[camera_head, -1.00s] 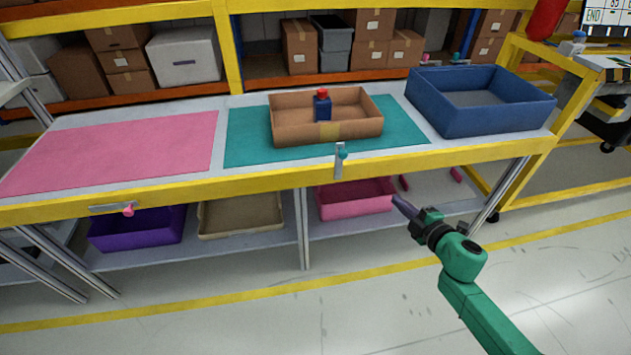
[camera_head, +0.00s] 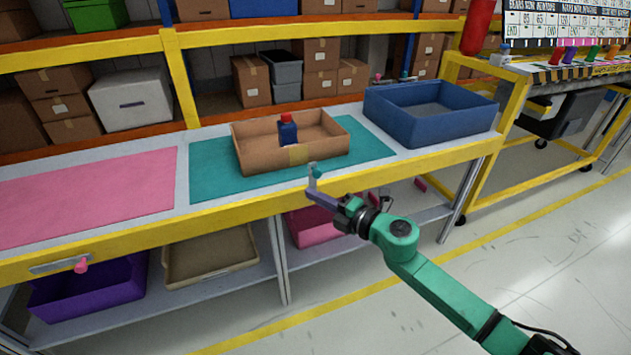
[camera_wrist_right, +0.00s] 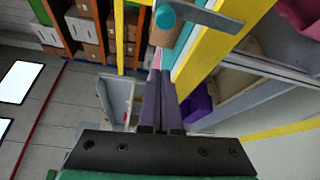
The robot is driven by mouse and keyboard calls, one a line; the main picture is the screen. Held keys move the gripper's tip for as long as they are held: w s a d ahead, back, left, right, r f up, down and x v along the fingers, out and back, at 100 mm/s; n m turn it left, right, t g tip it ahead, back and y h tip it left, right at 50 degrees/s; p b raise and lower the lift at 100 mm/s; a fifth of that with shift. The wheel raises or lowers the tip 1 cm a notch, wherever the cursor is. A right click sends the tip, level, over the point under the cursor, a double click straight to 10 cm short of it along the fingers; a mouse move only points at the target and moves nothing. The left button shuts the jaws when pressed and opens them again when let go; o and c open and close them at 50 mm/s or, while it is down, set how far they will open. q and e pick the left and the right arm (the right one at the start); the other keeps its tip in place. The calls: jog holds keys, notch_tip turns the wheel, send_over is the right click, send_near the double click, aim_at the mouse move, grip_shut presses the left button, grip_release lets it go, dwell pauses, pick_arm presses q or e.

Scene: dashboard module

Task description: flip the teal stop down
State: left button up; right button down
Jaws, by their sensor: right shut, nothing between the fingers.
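The teal stop (camera_head: 315,170) is a thin grey lever with a teal knob, standing upright at the yellow front edge of the table. It shows in the right wrist view as a grey bar with a round teal knob (camera_wrist_right: 165,16) near the top. My right gripper (camera_head: 312,196) is shut and empty. Its purple-grey fingertips are at the lower part of the stop in the head view; I cannot tell whether they touch it. In the right wrist view my fingers (camera_wrist_right: 160,75) point up the picture, below the knob. My left gripper is out of view.
Behind the stop, an open cardboard box (camera_head: 255,160) with a blue, red-capped bottle (camera_head: 288,132) stands on a teal mat (camera_head: 210,175). A blue bin (camera_head: 430,125) is to the right. A pink-knobbed stop (camera_head: 80,265) lies flat along the front edge at left.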

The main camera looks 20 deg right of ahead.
aim_at(316, 182)
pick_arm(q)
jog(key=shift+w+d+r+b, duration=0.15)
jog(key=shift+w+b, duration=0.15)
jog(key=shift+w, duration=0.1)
pick_arm(e)
jog(key=w, duration=0.2)
jog(key=w+d, duration=0.1)
jog(key=w, duration=0.1)
jog(key=shift+w+d+r, duration=0.15)
jog(key=shift+w+d, duration=0.05)
jog(key=shift+w, duration=0.15)
jog(key=shift+d, duration=0.15)
